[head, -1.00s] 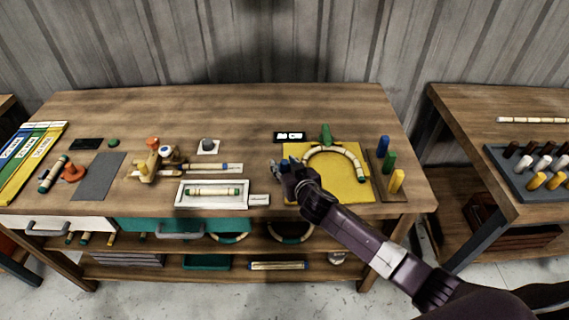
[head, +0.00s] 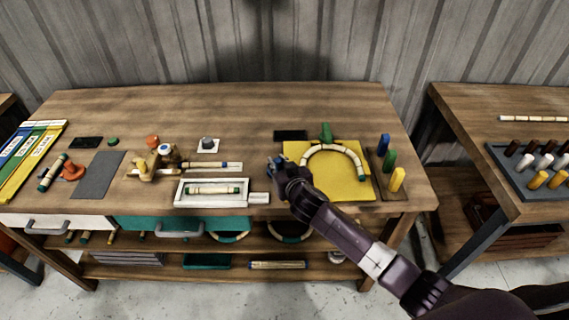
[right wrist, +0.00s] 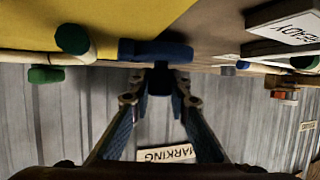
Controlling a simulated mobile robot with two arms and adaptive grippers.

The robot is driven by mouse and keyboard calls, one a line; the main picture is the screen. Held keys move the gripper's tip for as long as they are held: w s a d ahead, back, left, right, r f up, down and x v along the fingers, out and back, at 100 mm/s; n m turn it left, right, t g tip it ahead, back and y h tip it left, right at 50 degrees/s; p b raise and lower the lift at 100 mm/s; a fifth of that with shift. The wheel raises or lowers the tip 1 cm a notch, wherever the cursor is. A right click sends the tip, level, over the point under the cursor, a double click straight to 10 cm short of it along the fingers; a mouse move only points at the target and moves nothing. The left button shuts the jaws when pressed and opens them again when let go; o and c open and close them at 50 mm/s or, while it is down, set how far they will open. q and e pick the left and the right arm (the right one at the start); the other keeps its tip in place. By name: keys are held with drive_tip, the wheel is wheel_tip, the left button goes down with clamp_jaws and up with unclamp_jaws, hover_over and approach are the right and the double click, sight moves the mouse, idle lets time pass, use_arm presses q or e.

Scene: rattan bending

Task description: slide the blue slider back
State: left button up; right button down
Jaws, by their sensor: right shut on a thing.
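The blue slider (right wrist: 155,50) shows in the right wrist view as a blue block at the edge of the yellow board (right wrist: 80,20). My right gripper (right wrist: 160,78) is shut on it, its two fingers meeting at the block. In the head view my right gripper (head: 276,164) is at the left edge of the yellow board (head: 345,188), and I cannot tell the slider apart from the fingertips there. A bent rattan ring (head: 345,152) with green ends lies on the board, below a green block (head: 326,132). My left gripper is not in view.
A white tray (head: 212,205) with a straight rattan piece is left of my right gripper. Blue, green and yellow pegs (head: 389,160) stand right of the board. A black panel (head: 291,135) lies behind.

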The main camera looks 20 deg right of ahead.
drive_tip(key=shift+w+a+f, duration=0.1)
drive_tip(key=shift+w+a, duration=0.1)
drive_tip(key=shift+a, duration=0.75)
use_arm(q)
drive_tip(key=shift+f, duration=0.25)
use_arm(e)
drive_tip(key=c, duration=2.1)
unclamp_jaws()
drive_tip(key=o, duration=0.3)
drive_tip(key=shift+w+a, duration=0.1)
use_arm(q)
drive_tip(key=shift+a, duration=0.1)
